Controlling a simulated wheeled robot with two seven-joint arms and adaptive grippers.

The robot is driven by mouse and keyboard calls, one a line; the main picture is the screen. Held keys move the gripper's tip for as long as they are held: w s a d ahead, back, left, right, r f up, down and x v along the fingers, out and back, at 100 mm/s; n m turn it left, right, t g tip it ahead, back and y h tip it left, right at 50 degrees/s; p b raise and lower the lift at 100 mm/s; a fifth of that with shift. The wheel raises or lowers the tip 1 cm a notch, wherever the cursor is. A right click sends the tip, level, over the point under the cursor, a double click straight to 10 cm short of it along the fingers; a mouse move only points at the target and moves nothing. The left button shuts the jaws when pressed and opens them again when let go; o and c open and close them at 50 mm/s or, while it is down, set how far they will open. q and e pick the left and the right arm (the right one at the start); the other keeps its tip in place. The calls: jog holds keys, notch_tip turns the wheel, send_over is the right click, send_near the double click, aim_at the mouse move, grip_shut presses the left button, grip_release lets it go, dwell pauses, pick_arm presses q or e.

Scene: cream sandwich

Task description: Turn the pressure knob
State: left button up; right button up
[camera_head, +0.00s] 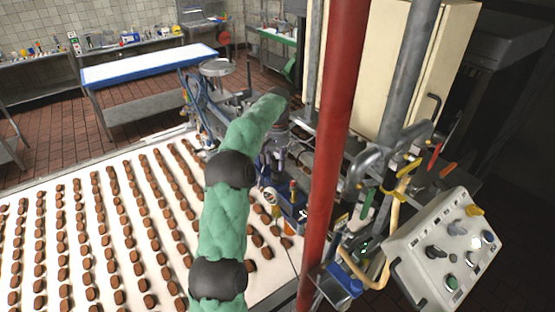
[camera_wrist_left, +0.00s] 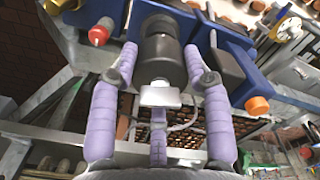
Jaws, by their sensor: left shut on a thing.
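The black pressure knob (camera_wrist_left: 162,48) is a ribbed, upright-looking cylinder on a blue fitting in the left wrist view. My left gripper (camera_wrist_left: 160,68), with lilac padded fingers, is shut on it, one fingertip on each side. A pale block sits below the knob between the fingers. In the head view my green-sleeved left arm reaches up the middle to the machine, and its wrist and the arm hide the knob. My right gripper is not in view.
A red-tipped knob (camera_wrist_left: 98,35), an orange knob (camera_wrist_left: 257,105) and a round gauge (camera_wrist_left: 288,29) are near the fingers. In the head view a red post (camera_head: 337,150) stands right of my arm, a control box (camera_head: 425,280) at lower right, and a conveyor (camera_head: 20,195) with brown sweets at left.

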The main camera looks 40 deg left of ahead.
pick_arm(q)
jog(key=o, duration=1.2)
jog(key=shift+c, duration=0.2)
jog(key=shift+r, duration=3.75)
